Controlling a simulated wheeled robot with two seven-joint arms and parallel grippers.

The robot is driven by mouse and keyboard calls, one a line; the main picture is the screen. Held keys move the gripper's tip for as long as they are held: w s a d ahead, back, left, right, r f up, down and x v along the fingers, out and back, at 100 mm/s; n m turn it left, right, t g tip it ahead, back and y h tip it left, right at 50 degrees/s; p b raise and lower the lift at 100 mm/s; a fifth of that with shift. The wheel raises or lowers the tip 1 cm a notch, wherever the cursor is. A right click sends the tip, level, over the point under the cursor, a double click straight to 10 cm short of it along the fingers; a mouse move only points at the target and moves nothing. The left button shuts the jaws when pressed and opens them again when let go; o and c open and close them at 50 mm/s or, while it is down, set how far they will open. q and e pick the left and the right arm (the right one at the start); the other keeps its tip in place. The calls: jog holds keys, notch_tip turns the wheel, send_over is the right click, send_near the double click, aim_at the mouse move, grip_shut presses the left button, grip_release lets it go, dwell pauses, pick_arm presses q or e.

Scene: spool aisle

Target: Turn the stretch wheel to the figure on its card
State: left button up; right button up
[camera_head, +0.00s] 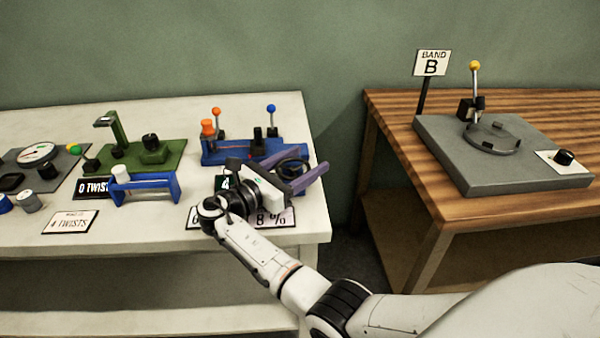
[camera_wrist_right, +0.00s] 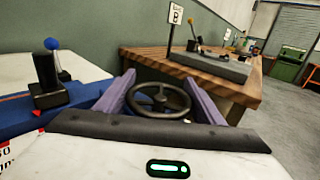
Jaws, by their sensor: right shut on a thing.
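The stretch wheel (camera_head: 292,167) is a dark spoked handwheel at the right of the blue device (camera_head: 225,152) on the white table. It also shows in the right wrist view (camera_wrist_right: 160,101), between the purple fingers. My right gripper (camera_head: 314,157) is shut on the wheel, one finger on each side of its rim. A white card in front (camera_head: 280,217) shows "8 %"; my wrist hides its middle. A dark readout plate (camera_head: 223,182) is mostly hidden behind my gripper, so its figure cannot be read. My left gripper is not in view.
The blue device also carries orange-knobbed (camera_head: 216,112) and blue-knobbed (camera_head: 271,109) levers near my gripper. A green device (camera_head: 135,155) with "0 TWISTS" and "4 TWISTS" cards stands left. A wooden table (camera_head: 385,102) with a grey lever box (camera_head: 450,165) and "BAND B" sign stands right, across a gap.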

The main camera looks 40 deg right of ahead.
jog(key=m+g+b, duration=0.1)
jog(key=b, duration=0.1)
jog(key=m+g+b, duration=0.1)
jog(key=g+b, duration=0.1)
jog(key=m+g+b, duration=0.1)
jog(key=g+b, duration=0.1)
jog(key=shift+s+f, duration=0.4)
jog(key=g+b, duration=0.1)
jog(key=m+g+b, duration=0.1)
jog(key=b, duration=0.1)
jog(key=shift+s+r+m, duration=0.1)
jog(key=shift+s+m, duration=0.1)
jog(key=shift+m, duration=0.1)
jog(key=shift+r+g+b, duration=0.1)
jog(key=shift+g+b, duration=0.2)
jog(key=shift+b, duration=0.3)
jog(key=shift+s+m+g+y+b, duration=0.1)
jog(key=shift+m+g+y+b, duration=0.2)
jog(key=shift+r+b, duration=0.1)
jog(key=shift+b, duration=0.25)
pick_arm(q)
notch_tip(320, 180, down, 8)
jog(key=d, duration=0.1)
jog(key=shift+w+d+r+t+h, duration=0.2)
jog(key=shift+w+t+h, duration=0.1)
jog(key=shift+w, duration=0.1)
pick_arm(e)
jog(key=shift+g, duration=0.3)
